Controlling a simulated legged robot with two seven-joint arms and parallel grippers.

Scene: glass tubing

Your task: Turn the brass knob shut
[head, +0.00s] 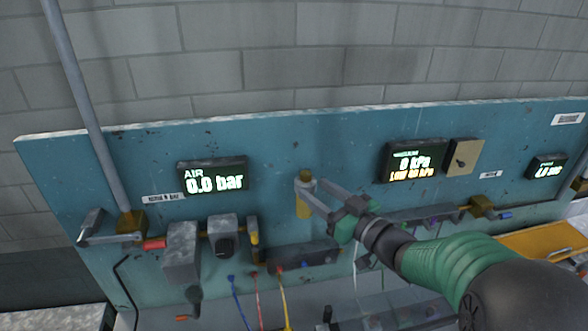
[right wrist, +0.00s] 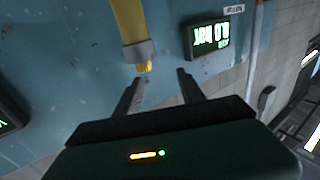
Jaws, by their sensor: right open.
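The brass knob (head: 305,175) sits at the top of a short yellow pipe (head: 303,208) on the blue panel, with a grey collar around it. In the right wrist view, the knob (right wrist: 145,67) shows as a small brass tip beyond the grey collar (right wrist: 138,51). My right gripper (head: 312,188) is open, its two fingers reaching toward the knob. In the right wrist view my right gripper (right wrist: 160,76) has the knob near its left fingertip, not centred between the fingers. I cannot tell whether that finger touches it. My left gripper is not in view.
An air display (head: 211,176) reading 0.0 bar is left of the knob. A second display (head: 413,160) reading 0 kPa and a beige switch plate (head: 463,156) are to the right. Valves, a grey box (head: 181,252) and coloured hoses crowd the lower panel. The panel above the knob is bare.

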